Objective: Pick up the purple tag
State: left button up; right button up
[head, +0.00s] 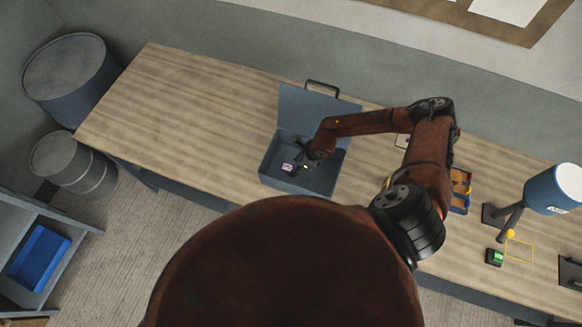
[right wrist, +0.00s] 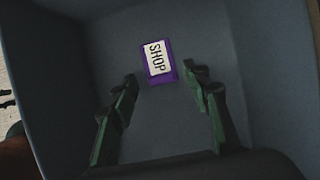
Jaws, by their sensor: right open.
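The purple tag (right wrist: 157,62) has a white label reading "SHOP". It lies on the floor of an open grey-blue box (head: 304,183). In the head view the tag (head: 288,168) shows small, near the left part of the box. My right gripper (head: 304,165) reaches down into the box. In the right wrist view my right gripper (right wrist: 159,80) is open, with one dark green finger on each side. The tag shows between and just beyond the fingertips, and nothing is held. My left gripper is not in view.
The box's lid (head: 312,108) stands open at the back, and its walls surround the gripper. The wooden table (head: 190,105) is clear to the left.

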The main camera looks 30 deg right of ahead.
jog(key=shift+w, duration=0.1)
jog(key=c, duration=0.7)
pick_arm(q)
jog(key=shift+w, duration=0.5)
pick_arm(e)
jog(key=shift+c, duration=0.9)
